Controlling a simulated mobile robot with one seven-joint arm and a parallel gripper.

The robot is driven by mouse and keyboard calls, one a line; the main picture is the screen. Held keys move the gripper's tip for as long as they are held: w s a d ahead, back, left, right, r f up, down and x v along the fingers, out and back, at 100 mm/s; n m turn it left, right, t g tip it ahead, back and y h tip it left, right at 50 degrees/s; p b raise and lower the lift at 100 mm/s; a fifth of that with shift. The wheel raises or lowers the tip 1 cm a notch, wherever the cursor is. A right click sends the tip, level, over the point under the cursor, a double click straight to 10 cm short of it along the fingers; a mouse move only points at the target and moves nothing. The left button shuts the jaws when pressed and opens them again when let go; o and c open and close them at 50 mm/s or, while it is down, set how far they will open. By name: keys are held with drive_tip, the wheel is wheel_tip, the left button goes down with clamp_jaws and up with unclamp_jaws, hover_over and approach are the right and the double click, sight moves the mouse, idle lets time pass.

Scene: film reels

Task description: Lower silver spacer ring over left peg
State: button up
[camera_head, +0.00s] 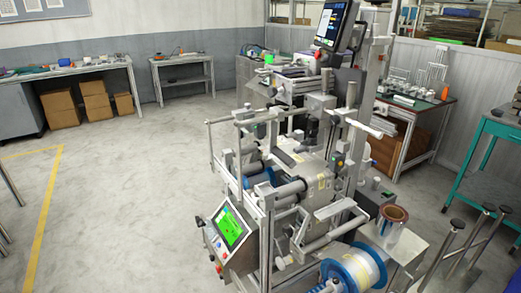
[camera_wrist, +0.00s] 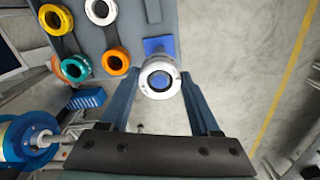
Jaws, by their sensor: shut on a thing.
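In the wrist view, my gripper (camera_wrist: 160,77) is shut on the silver spacer ring (camera_wrist: 160,96), which sits between the two blue-grey fingertips with its hole facing the camera. Blue shows through the hole; I cannot tell whether it is a peg or a surface behind. A blue patch (camera_wrist: 157,46) lies just beyond the ring. I cannot pick out the left peg in either view. My gripper and the ring do not show in the head view.
Several coloured rings lie on a grey-blue surface (camera_wrist: 135,30) in the wrist view, including a yellow ring (camera_wrist: 44,13) and a white ring (camera_wrist: 91,8). A blue reel (camera_wrist: 12,140) is at lower left. A large machine (camera_head: 315,170) fills the head view's middle; floor is clear left.

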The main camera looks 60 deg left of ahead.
drive_tip(key=shift+f, duration=0.25)
drive_tip(key=shift+f+b, duration=0.7)
drive_tip(key=shift+f, duration=0.4)
drive_tip(key=shift+f, duration=0.2)
drive_tip(key=o, duration=1.5)
drive_tip(key=shift+o, duration=0.2)
wheel_tip(320, 180, up, 13)
drive_tip(key=p, duration=0.2)
drive_tip(key=shift+p, duration=0.35)
